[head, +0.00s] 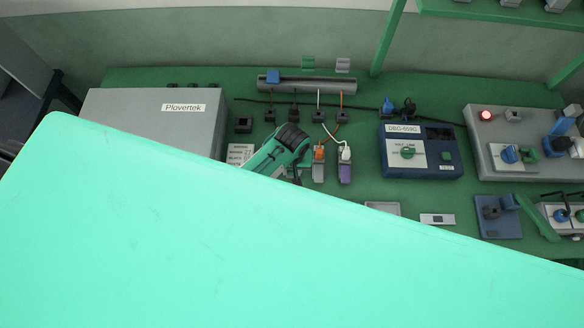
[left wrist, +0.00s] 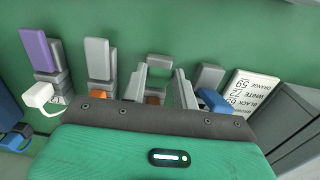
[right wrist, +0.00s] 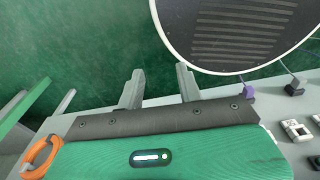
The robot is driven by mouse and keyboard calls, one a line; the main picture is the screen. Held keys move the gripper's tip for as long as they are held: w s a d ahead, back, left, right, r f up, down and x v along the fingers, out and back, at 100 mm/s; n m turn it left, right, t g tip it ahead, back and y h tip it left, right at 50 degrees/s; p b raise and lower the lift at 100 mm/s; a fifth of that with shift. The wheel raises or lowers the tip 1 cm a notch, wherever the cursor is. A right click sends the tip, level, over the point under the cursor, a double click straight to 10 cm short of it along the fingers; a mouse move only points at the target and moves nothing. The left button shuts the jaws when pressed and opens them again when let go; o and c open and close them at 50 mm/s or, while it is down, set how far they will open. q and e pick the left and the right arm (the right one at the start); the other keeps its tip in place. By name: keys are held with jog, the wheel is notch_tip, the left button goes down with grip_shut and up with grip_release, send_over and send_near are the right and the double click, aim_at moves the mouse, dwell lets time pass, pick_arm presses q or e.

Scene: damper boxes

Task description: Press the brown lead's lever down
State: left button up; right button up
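In the left wrist view a row of lever connectors stands on the green board. One with a purple lever (left wrist: 40,50) holds the white lead. Beside it is a grey-levered one (left wrist: 97,60) with orange at its base. A third connector (left wrist: 157,66) shows between the fingers of my left gripper (left wrist: 162,84), which is open. A fourth grey one (left wrist: 209,76) has a blue lead (left wrist: 213,100). My right gripper (right wrist: 160,86) is open and empty, away from the connectors.
A label card (left wrist: 250,92) lies beside the connectors. A grey Plovertek box (head: 160,112) stands left, a blue DBG-659G tester (head: 421,152) right. A slotted round-edged object (right wrist: 235,35) is close to my right gripper. My green arm part covers much of the head view.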

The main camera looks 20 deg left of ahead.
pick_arm(q)
jog(key=shift+s+f+t, duration=0.15)
jog(key=shift+s+t, duration=0.05)
jog(key=shift+t, duration=0.2)
jog(key=shift+s+d+f+t+y, duration=0.1)
jog(key=shift+s+f+t+y, duration=0.2)
jog(key=shift+t, duration=0.3)
jog(key=shift+s+d+f+t+y+b, duration=0.15)
jog(key=shift+s+f+t+b, duration=0.15)
jog(key=shift+t, duration=0.2)
jog(key=shift+s+f+t+y+b, duration=0.1)
jog(key=shift+f+t+y+b, duration=0.1)
jog(key=shift+f+t, duration=0.25)
jog(key=shift+s+d+f+t+y+b, duration=0.15)
jog(key=shift+f+t+b, duration=0.1)
jog(key=shift+t+b, duration=0.35)
jog(key=shift+s+a+f+t+y+b, duration=0.1)
jog(key=shift+f+t+b, duration=0.15)
jog(key=shift+t+b, duration=0.3)
jog(key=shift+f+t+b, duration=0.2)
jog(key=shift+t+b, duration=0.2)
jog(key=shift+b, duration=0.3)
jog(key=shift+t+b, duration=0.3)
jog(key=shift+b, duration=0.2)
pick_arm(e)
jog(key=shift+d+f, duration=0.15)
jog(key=shift+f, duration=1.3)
jog(key=shift+d+f, duration=0.1)
jog(key=shift+f, duration=1.3)
